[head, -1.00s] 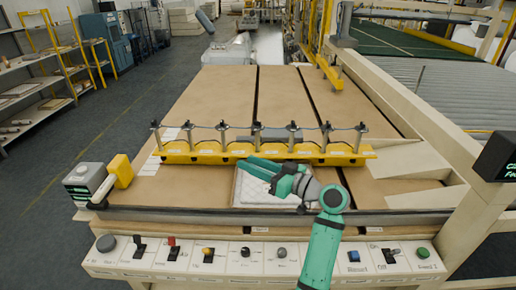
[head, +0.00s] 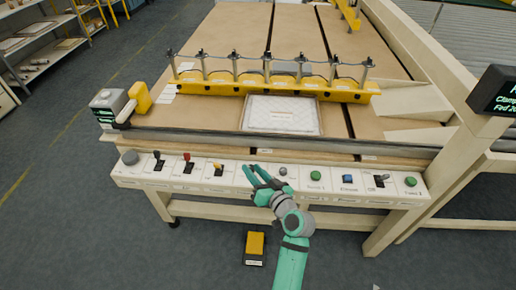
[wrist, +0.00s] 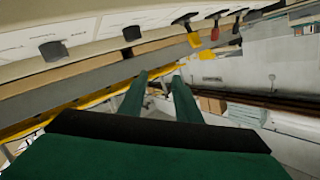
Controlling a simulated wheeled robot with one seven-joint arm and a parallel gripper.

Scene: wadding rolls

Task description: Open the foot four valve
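A yellow bar (head: 225,84) lies across the brown table and carries a row of upright metal posts joined by a thin line. The middle post (head: 267,66) is among them; its label is too small to read, so I cannot tell which post or valve is foot four. My gripper (head: 252,168) is in front of the control panel, near its middle, well short of the bar and touching nothing I can make out. In the wrist view, its two green fingers (wrist: 160,78) are apart with nothing between them.
The cream control panel (head: 135,172) carries levers, knobs and buttons along the table's front. A framed white pad (head: 282,114) lies in front of the bar. A yellow pedal (head: 255,243) is on the floor. A grey and yellow unit (head: 110,108) stands at the left corner.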

